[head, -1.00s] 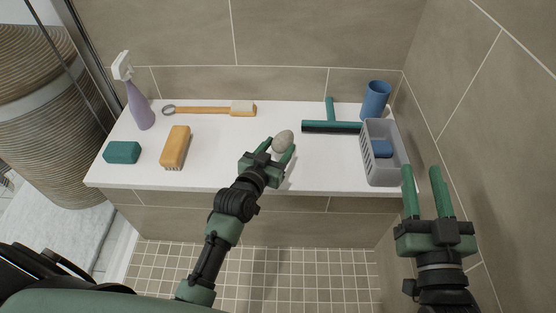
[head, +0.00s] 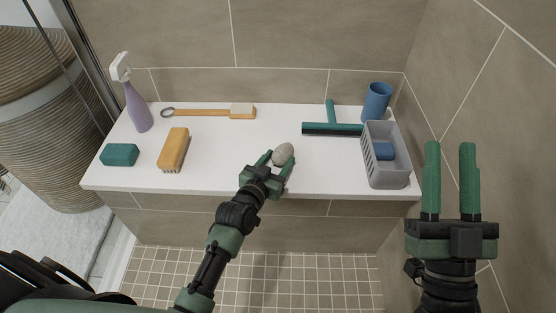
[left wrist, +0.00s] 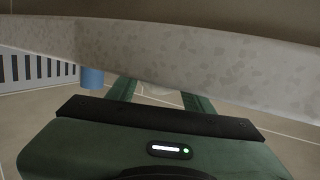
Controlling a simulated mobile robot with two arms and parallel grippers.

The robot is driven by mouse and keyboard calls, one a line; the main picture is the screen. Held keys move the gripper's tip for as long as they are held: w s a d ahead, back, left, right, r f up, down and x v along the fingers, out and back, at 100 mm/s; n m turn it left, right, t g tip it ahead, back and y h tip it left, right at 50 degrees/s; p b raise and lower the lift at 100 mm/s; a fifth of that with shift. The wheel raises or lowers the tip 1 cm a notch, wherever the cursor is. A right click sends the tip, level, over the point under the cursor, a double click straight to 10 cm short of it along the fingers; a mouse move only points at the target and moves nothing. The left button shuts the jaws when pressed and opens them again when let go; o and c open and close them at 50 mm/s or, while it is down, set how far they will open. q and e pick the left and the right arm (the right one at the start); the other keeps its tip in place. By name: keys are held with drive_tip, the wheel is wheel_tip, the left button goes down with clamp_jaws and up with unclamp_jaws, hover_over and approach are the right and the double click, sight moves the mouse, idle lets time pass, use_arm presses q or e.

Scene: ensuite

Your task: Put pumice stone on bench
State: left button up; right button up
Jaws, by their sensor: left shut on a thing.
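The pumice stone (head: 283,154) is a small grey-beige oval. It shows over the front part of the white bench (head: 225,172), right of the middle. My left gripper (head: 278,160) is shut on it, one finger on each side. I cannot tell whether the stone touches the bench top. My right gripper (head: 450,180) is open and empty, to the right of the bench's front corner.
On the bench are a spray bottle (head: 137,105), a green block (head: 120,155), an orange brush (head: 173,150), a long-handled brush (head: 205,111), a squeegee (head: 332,128), a blue cup (head: 376,101) and a grey basket (head: 388,172) holding something blue. The middle of the bench is clear.

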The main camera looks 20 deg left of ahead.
use_arm(q)
drive_tip(key=o, duration=1.3)
drive_tip(key=shift+o, duration=0.2)
drive_tip(key=shift+r, duration=0.1)
drive_tip(key=shift+s+r, duration=0.1)
drive_tip(key=shift+s, duration=0.1)
drive_tip(key=p+v, duration=0.2)
drive_tip(key=v, duration=0.2)
drive_tip(key=shift+s+a+r, duration=0.1)
drive_tip(key=shift+s, duration=0.2)
drive_tip(key=d+p+v, duration=0.1)
drive_tip(key=p+v, duration=0.1)
drive_tip(key=v, duration=0.4)
drive_tip(key=s+d+r, duration=0.1)
drive_tip(key=s+r, duration=0.1)
drive_tip(key=r, duration=0.4)
drive_tip(key=s+d+r+m+g+h, duration=0.1)
drive_tip(key=s+d+r, duration=0.1)
drive_tip(key=r, duration=0.4)
drive_tip(key=shift+s+d+r+h, duration=0.2)
drive_tip(key=shift+s+r+h, duration=0.15)
drive_tip(key=shift+s, duration=0.4)
use_arm(e)
wheel_tip(320, 180, down, 16)
drive_tip(key=w+d+g+h, duration=0.1)
drive_tip(key=w+g+h, duration=0.1)
drive_tip(key=g, duration=0.7)
drive_tip(key=shift+d+g+h, duration=0.35)
drive_tip(key=shift+g+h, duration=0.05)
drive_tip(key=shift+h, duration=0.3)
